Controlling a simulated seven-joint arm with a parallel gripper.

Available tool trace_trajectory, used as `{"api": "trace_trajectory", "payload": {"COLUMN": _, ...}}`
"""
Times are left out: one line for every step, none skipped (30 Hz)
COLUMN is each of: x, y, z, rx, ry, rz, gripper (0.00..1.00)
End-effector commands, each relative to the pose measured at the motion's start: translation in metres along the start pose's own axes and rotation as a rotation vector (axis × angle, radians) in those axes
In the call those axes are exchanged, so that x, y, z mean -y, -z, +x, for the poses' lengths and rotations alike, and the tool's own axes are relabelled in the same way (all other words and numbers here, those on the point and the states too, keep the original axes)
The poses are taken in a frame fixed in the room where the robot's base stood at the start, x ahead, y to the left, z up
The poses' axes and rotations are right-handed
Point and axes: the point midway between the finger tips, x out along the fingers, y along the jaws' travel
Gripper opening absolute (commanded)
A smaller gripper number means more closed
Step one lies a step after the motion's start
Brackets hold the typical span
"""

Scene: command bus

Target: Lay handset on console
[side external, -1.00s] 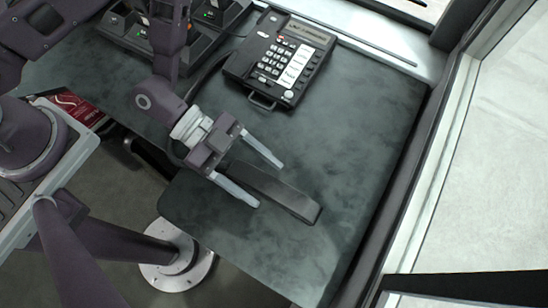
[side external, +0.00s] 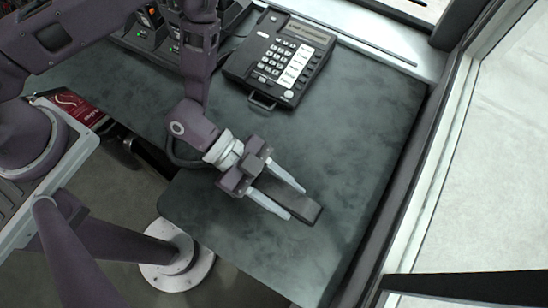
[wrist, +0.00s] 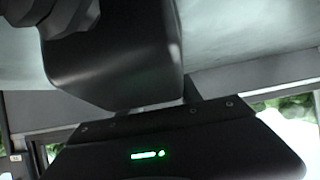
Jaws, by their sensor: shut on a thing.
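The black handset (side external: 306,211) lies on the dark green-grey desk at its front part. My gripper (side external: 297,203) is shut on the handset, one pale finger on each side of it, near its right end. In the wrist view the dark handset (wrist: 115,55) fills the upper middle, close to the camera; the fingertips cannot be made out there. Part of the handset is hidden under my gripper.
Black charger units (side external: 160,45) with small lights stand left of the console, partly behind my arm. The desk (side external: 370,130) is clear to the right, up to the window frame (side external: 425,170). A red booklet (side external: 75,105) lies at the left.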

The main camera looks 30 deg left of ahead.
Motion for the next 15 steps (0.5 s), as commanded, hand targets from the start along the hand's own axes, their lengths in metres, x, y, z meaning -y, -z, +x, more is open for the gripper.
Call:
{"api": "trace_trajectory", "payload": {"x": 0.0, "y": 0.0, "z": 0.0, "rx": -0.001, "ry": 0.0, "rz": 0.0, "gripper": 0.0}}
{"api": "trace_trajectory", "payload": {"x": 0.0, "y": 0.0, "z": 0.0, "rx": -0.001, "ry": 0.0, "rz": 0.0, "gripper": 0.0}}
{"api": "trace_trajectory", "payload": {"x": 0.0, "y": 0.0, "z": 0.0, "rx": -0.001, "ry": 0.0, "rz": 0.0, "gripper": 0.0}}
{"api": "trace_trajectory", "payload": {"x": 0.0, "y": 0.0, "z": 0.0, "rx": -0.001, "ry": 0.0, "rz": 0.0, "gripper": 0.0}}
{"api": "trace_trajectory", "payload": {"x": 0.0, "y": 0.0, "z": 0.0, "rx": -0.001, "ry": 0.0, "rz": 0.0, "gripper": 0.0}}
{"api": "trace_trajectory", "payload": {"x": 0.0, "y": 0.001, "z": 0.0, "rx": -0.001, "ry": 0.0, "rz": 0.0, "gripper": 0.0}}
{"api": "trace_trajectory", "payload": {"x": 0.0, "y": 0.001, "z": -0.001, "rx": -0.001, "ry": 0.0, "rz": 0.0, "gripper": 0.0}}
{"api": "trace_trajectory", "payload": {"x": 0.0, "y": 0.002, "z": -0.001, "rx": -0.001, "ry": 0.0, "rz": 0.0, "gripper": 0.0}}
{"api": "trace_trajectory", "payload": {"x": 0.0, "y": 0.005, "z": -0.003, "rx": -0.002, "ry": 0.0, "rz": 0.0, "gripper": 0.0}}
{"api": "trace_trajectory", "payload": {"x": 0.0, "y": 0.008, "z": -0.004, "rx": -0.002, "ry": 0.001, "rz": 0.0, "gripper": 0.0}}
{"api": "trace_trajectory", "payload": {"x": 0.001, "y": 0.012, "z": -0.006, "rx": -0.002, "ry": 0.001, "rz": 0.001, "gripper": 0.0}}
{"api": "trace_trajectory", "payload": {"x": 0.001, "y": 0.018, "z": -0.01, "rx": -0.002, "ry": 0.002, "rz": 0.001, "gripper": 0.0}}
{"api": "trace_trajectory", "payload": {"x": 0.001, "y": 0.025, "z": -0.013, "rx": -0.003, "ry": 0.002, "rz": 0.002, "gripper": 0.0}}
{"api": "trace_trajectory", "payload": {"x": 0.001, "y": 0.032, "z": -0.017, "rx": -0.004, "ry": 0.003, "rz": 0.002, "gripper": 0.0}}
{"api": "trace_trajectory", "payload": {"x": 0.001, "y": 0.041, "z": -0.022, "rx": -0.003, "ry": 0.002, "rz": 0.003, "gripper": 0.0}}
